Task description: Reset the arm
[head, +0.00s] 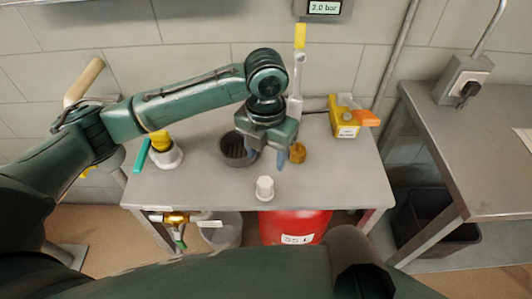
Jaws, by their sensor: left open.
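My left arm reaches in from the left, bent over the metal bench (340,180). My left gripper (267,161) points down above the middle of the bench, open, with nothing seen between its fingers. A small brass-coloured piece (298,153) is just right of the right finger; I cannot tell whether they touch. A dark round ribbed dish (232,151) is just left of the gripper, partly hidden by it. A white stepped cap (265,188) stands in front of the gripper, apart from it. My right gripper is not in view.
A yellow block with an orange handle (348,118) is at the back right. A white and yellow fitting (165,152) with a teal handle is at the left. An upright pipe (297,80) stands behind the gripper. A red tank (293,226) is below. The bench's front right is clear.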

